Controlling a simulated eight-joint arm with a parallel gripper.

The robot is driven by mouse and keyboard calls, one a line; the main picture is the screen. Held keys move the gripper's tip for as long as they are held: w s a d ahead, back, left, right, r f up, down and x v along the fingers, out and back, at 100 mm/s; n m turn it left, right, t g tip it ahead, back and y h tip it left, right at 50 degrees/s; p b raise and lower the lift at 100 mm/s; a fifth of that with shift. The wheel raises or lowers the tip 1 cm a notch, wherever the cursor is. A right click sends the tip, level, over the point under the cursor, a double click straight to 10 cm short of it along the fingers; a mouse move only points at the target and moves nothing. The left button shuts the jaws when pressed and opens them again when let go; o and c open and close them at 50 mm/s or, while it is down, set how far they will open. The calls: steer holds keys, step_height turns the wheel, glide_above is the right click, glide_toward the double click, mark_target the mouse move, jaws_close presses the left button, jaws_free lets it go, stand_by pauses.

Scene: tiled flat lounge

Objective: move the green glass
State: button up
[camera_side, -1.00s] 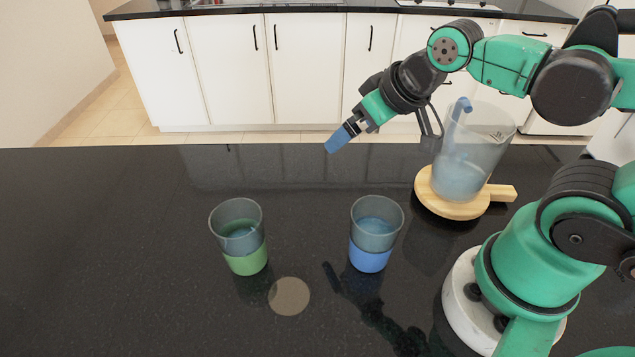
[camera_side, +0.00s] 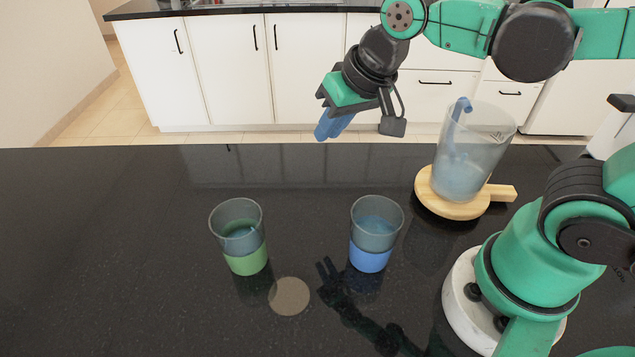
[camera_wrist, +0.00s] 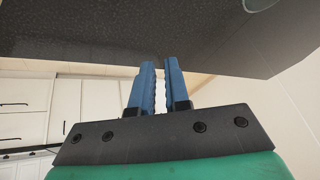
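The green glass (camera_side: 246,262), clear above with a green lower band, stands upright on the dark counter left of centre in the side view. It seems to hold some bluish liquid. My gripper (camera_side: 333,130) is up and behind it to the right, well apart from it, with its blue fingers pointing down. The wrist view shows the two fingers of my gripper (camera_wrist: 160,66) with a narrow gap and nothing between them. A glass rim (camera_wrist: 262,3) is cut off at the top right there; I cannot tell which glass.
A blue-banded glass (camera_side: 370,260) stands right of the green one. A flat beige disc (camera_side: 289,296) lies between and in front of them. A clear jug (camera_side: 468,165) stands on a round wooden board (camera_side: 437,203) at the right. The counter's left side (camera_side: 90,250) is clear.

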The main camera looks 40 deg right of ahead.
steer(key=a+m+g, duration=0.1)
steer(key=a, duration=0.2)
steer(key=w+a+m+g, duration=0.1)
steer(key=a+m, duration=0.1)
steer(key=a, duration=0.1)
steer(key=w+a+m+g, duration=0.1)
steer(key=a, duration=0.2)
steer(key=shift+w+a+r+m+g, duration=0.1)
steer(key=shift+a+r+m+g, duration=0.15)
steer(key=shift+a+m+g, duration=0.05)
jaws_close()
steer(key=m+g, duration=0.2)
steer(key=m, duration=0.1)
glide_above(237, 240)
steer(key=w, duration=0.2)
steer(key=f, duration=0.1)
steer(key=shift+h, duration=0.4)
steer(key=f, duration=1)
steer(key=shift+d+f, duration=0.15)
steer(key=shift+d, duration=0.25)
steer(key=s+a, duration=0.2)
steer(key=a, duration=0.1)
steer(key=s+a, duration=0.5)
steer(key=a, duration=0.1)
steer(key=shift+s, duration=0.3)
steer(key=shift+d, duration=0.1)
